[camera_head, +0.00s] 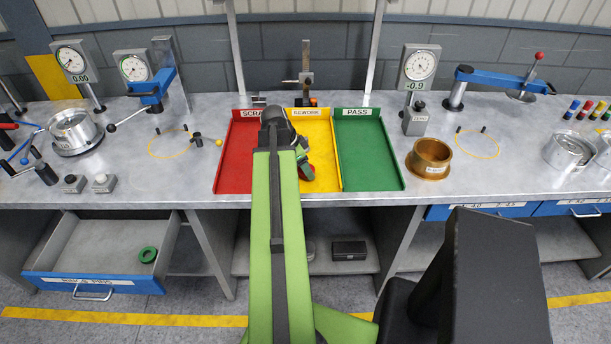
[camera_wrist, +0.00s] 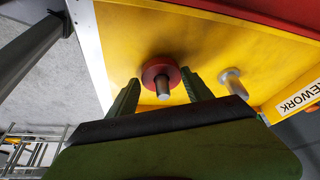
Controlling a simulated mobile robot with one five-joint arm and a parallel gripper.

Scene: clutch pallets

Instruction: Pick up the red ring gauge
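The red ring gauge (camera_wrist: 152,70) lies in the yellow REWORK tray (camera_wrist: 218,40). A grey peg (camera_wrist: 162,90) stands out from its middle; I cannot tell if it is part of the gauge. In the head view a bit of red (camera_head: 307,172) shows in the yellow tray beside my gripper (camera_head: 303,160), mostly hidden by the arm. In the wrist view my gripper (camera_wrist: 159,78) is open, its two green fingers apart on either side of the red gauge. I cannot tell whether the fingers touch it.
A second grey peg (camera_wrist: 232,82) stands right of the gauge. The red SCRAP tray (camera_head: 234,160) and green PASS tray (camera_head: 368,160) flank the yellow one. A brass ring (camera_head: 431,158) is on the right. A green ring (camera_head: 148,254) lies in the open drawer (camera_head: 100,262) below left.

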